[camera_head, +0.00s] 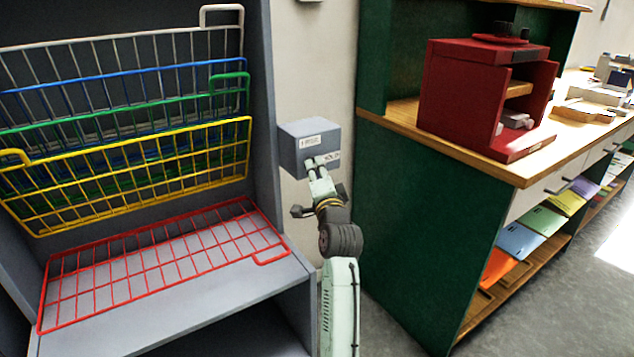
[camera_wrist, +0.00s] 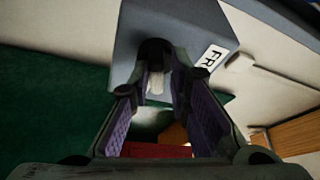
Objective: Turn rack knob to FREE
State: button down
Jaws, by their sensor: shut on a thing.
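The grey knob box (camera_head: 305,150) is fixed to the wall right of the rack. A small label (camera_head: 312,142) sits on its front and a second label, which seems to read HOLD (camera_head: 332,157), is at the lower right. My gripper (camera_head: 316,166) reaches up to the front of the box and hides the knob in the head view. In the wrist view my gripper (camera_wrist: 157,80) has its fingers on either side of the rack knob (camera_wrist: 156,82), a pale piece against the box. A label starting FR (camera_wrist: 210,58) shows beside it. The knob's pointing direction cannot be told.
Wire racks in white, blue, green and yellow (camera_head: 130,175) lean at the left, above a flat red rack (camera_head: 165,265). A green cabinet (camera_head: 420,210) with a wooden top and a red box (camera_head: 465,95) stands close on the right.

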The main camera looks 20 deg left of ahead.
jog(key=n+g+y+b, duration=0.1)
jog(key=n+y+b, duration=0.1)
jog(key=n+b, duration=0.4)
jog(key=n+y+b, duration=0.3)
jog(key=n+b, duration=0.3)
jog(key=b, duration=0.5)
jog(key=w+d+n+g+y+b, duration=0.1)
jog(key=n+y+b, duration=0.1)
jog(key=n+b, duration=0.4)
jog(key=shift+f+g+y+b, duration=0.3)
jog(key=shift+f+b, duration=0.05)
jog(key=shift+b, duration=0.95)
jog(key=shift+r+n, duration=0.15)
jog(key=shift+n, duration=0.25)
jog(key=c, duration=1.7)
grip_release()
jog(key=shift+w, duration=0.1)
jog(key=shift+o, duration=0.3)
jog(key=shift+a, duration=0.2)
jog(key=shift+a+f, duration=0.1)
jog(key=shift+f, duration=0.1)
jog(key=shift+s, duration=0.2)
